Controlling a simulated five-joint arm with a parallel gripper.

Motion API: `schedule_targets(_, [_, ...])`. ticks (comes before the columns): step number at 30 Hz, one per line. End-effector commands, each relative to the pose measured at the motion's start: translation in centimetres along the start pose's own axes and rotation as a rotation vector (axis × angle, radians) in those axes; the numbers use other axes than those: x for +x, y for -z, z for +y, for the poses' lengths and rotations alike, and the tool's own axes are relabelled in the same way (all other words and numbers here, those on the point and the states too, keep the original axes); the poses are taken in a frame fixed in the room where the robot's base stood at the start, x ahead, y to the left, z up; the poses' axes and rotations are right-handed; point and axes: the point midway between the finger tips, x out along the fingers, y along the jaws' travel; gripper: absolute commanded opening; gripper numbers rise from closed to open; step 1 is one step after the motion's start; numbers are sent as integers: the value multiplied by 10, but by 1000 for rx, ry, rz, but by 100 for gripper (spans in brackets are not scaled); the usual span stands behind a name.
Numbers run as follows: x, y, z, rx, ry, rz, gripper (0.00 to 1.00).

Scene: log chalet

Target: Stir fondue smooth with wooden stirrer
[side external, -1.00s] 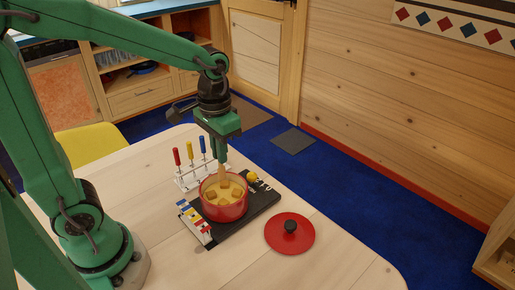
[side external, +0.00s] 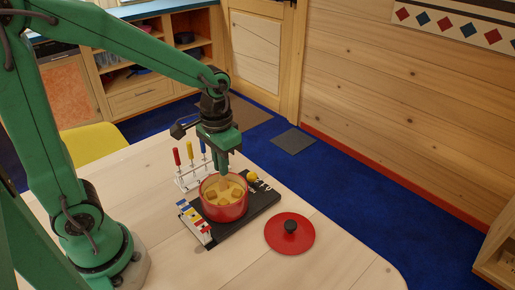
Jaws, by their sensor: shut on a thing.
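A red pot (side external: 226,212) of yellow fondue (side external: 222,199) stands on a black board (side external: 256,209) on the table. Brown chunks show in the fondue. My gripper (side external: 223,172) points down over the back of the pot, shut on the wooden stirrer. Little of the stirrer can be told apart between the fingers and the fondue; its lower end is hidden. The red lid (side external: 290,236) with a black knob lies on the table right of the pot.
A white rack (side external: 186,182) holds upright red, yellow and blue-handled tools behind the pot. A strip of coloured blocks (side external: 194,221) lies at the pot's left front. A yellow ball-shaped knob (side external: 252,177) is behind right. The front table (side external: 200,268) is clear.

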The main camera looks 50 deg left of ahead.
Motion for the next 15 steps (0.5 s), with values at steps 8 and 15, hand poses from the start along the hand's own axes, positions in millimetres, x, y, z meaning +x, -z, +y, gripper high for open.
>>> schedule_targets(8, [16,0,0,0,0,-2,0])
schedule_targets(15, [29,0,0,0,0,-1,0])
